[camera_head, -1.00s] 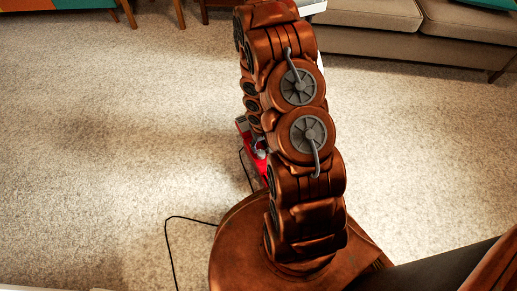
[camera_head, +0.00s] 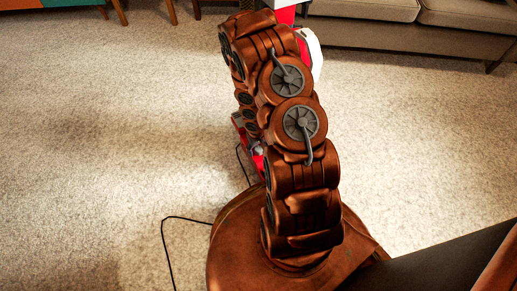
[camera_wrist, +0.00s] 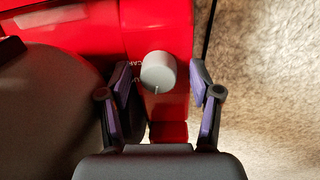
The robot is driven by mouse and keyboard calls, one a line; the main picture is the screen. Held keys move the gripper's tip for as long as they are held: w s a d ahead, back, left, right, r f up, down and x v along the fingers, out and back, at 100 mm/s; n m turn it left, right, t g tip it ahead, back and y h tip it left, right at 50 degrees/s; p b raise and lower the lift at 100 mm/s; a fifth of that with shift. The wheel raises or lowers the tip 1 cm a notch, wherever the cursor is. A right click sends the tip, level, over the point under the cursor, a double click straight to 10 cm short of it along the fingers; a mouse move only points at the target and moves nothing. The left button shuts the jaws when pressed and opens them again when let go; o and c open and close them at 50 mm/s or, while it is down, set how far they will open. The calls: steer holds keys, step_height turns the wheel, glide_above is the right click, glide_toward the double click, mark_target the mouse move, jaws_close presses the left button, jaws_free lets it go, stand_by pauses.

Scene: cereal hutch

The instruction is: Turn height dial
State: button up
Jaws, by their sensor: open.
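A light grey round height dial (camera_wrist: 158,72) with a small dark mark sits on the red vacuum body (camera_wrist: 85,32) in the wrist view. My gripper (camera_wrist: 160,80) is open, with one purple-padded finger on each side of the dial. Gaps show between the dial and both fingers, the right gap a little wider. Red parts of what looks like the vacuum (camera_head: 287,15) show beside the top of the arm.
A dark grey rounded part (camera_wrist: 45,115) of the vacuum lies left of the fingers. A black cord (camera_head: 168,245) runs over the pale carpet (camera_head: 110,120). A beige sofa (camera_head: 450,20) stands at the back right. The carpet on both sides is clear.

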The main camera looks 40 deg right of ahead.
mark_target(257, 150)
steer(key=c, duration=1.1)
steer(key=shift+r+n+p, duration=0.15)
steer(key=shift+n+p, duration=0.4)
steer(key=shift+n, duration=0.05)
steer(key=shift+c, duration=0.2)
steer(key=shift+n+p, duration=0.4)
steer(key=shift+n, duration=0.6)
steer(key=o, duration=1.1)
steer(key=shift+o, duration=0.2)
step_height(257, 150, up, 12)
steer(key=shift+a, duration=0.3)
